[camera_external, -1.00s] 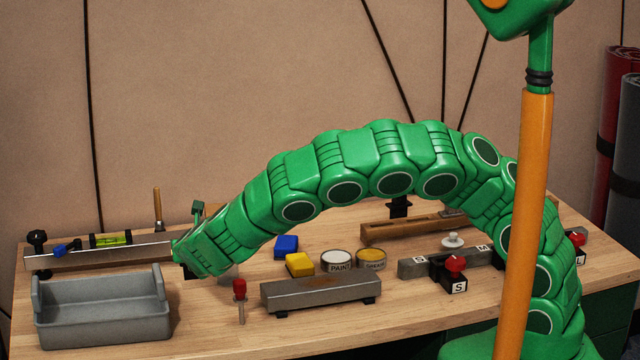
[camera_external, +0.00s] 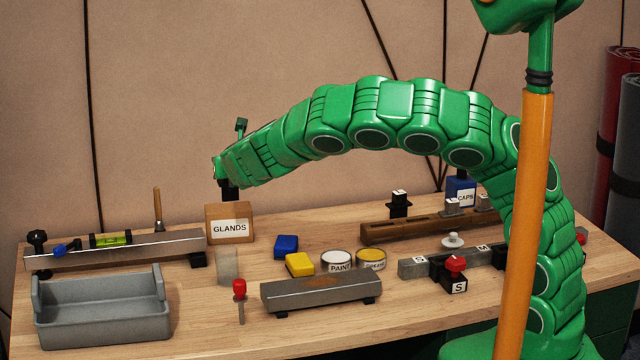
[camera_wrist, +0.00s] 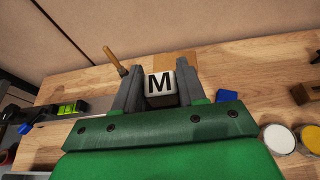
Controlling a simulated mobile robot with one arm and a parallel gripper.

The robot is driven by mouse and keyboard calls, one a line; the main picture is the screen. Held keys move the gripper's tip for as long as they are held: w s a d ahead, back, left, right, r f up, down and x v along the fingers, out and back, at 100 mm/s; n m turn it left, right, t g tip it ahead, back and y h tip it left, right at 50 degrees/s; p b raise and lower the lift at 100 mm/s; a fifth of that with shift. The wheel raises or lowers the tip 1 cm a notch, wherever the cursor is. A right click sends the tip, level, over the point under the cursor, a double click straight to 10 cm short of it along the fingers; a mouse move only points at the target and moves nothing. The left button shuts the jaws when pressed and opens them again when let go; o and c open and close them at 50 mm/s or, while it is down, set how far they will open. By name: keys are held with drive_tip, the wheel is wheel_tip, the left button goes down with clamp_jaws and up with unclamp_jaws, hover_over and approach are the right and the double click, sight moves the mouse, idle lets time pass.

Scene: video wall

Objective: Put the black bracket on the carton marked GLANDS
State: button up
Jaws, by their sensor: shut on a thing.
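My gripper (camera_external: 226,180) is shut on a dark piece that I take for the black bracket (camera_external: 230,191). In the wrist view the bracket (camera_wrist: 161,85) shows a white face marked M between the two grey fingers, with a dark body partly hidden by them. The brown carton marked GLANDS (camera_external: 229,211) stands upright on the bench, directly below the bracket in the external view. The gap between them looks small, and I cannot tell whether they touch. Part of the carton shows beyond the bracket in the wrist view (camera_wrist: 178,60).
A metal rail with a green level (camera_external: 111,240) lies left of the carton. A grey tray (camera_external: 101,318) is in front. A wooden-handled tool (camera_external: 157,208) stands behind the rail.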

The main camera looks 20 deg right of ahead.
drive_tip(key=w+d+r, duration=0.4)
drive_tip(key=w+d, duration=0.1)
drive_tip(key=d, duration=0.4)
drive_tip(key=shift+w+a+f, duration=1.15)
drive_tip(key=shift+w+f, duration=0.8)
drive_tip(key=shift+f, duration=0.15)
drive_tip(key=shift+w+a+f, duration=1.15)
drive_tip(key=shift+w+f, duration=0.85)
drive_tip(key=shift+f, duration=0.1)
drive_tip(key=shift+w+a+f, duration=1.15)
drive_tip(key=shift+w+f, duration=0.8)
drive_tip(key=shift+f, duration=0.15)
drive_tip(key=o, duration=1.2)
drive_tip(key=shift+f, duration=0.15)
